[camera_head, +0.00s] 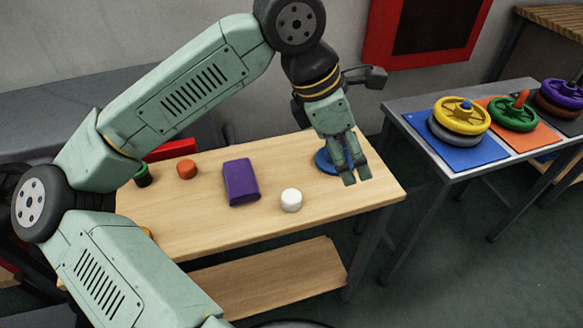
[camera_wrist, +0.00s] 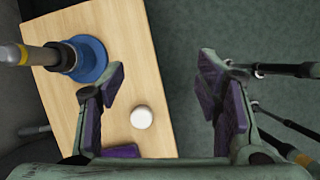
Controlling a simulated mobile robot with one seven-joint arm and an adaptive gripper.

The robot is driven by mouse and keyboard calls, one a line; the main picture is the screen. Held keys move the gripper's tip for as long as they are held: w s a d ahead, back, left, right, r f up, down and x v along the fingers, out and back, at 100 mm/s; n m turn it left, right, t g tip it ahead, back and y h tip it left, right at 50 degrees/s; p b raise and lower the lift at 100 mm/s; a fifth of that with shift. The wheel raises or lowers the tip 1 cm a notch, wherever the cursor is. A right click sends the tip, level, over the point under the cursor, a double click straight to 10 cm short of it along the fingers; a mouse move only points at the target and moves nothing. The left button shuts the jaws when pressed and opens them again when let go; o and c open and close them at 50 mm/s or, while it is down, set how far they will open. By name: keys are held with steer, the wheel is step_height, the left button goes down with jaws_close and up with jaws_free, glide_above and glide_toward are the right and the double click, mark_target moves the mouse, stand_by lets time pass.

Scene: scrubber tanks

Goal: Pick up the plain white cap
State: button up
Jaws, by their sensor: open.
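The plain white cap (camera_head: 291,200) stands upright on the wooden table (camera_head: 225,237), near its front edge and right of the purple cloth. In the wrist view the white cap (camera_wrist: 141,117) shows below my gripper, between the two fingers in the picture but nearer the left one. My gripper (camera_head: 352,177) is above the right part of the table, to the right of the cap. Its fingers (camera_wrist: 165,95) are wide apart with nothing between them.
A folded purple cloth (camera_head: 241,182) lies left of the cap. A blue round piece (camera_head: 325,161) sits behind my gripper. An orange cap (camera_head: 187,169) and a green one (camera_head: 142,178) stand at left. A side table (camera_head: 399,104) at right holds coloured handwheels.

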steer(key=w+a+f+n+y, duration=0.1)
steer(key=w+a+f+y, duration=0.3)
steer(key=a, duration=0.5)
glide_above(294, 195)
steer(key=shift+g+y, duration=0.3)
steer(key=shift+y, duration=0.1)
steer(key=f, duration=0.5)
steer(key=shift+s+f+p, duration=0.2)
steer(key=shift+s+p, duration=0.1)
steer(key=shift+p, duration=0.05)
steer(key=shift+w+f+p, duration=0.15)
steer(key=shift+f+p, duration=0.3)
steer(key=shift+f, duration=1)
steer(key=shift+w+f+p, duration=0.15)
steer(key=shift+f+p, duration=0.3)
steer(key=shift+f, duration=1)
steer(key=shift+c, duration=0.6)
steer(key=c, duration=0.9)
steer(key=shift+r, duration=0.1)
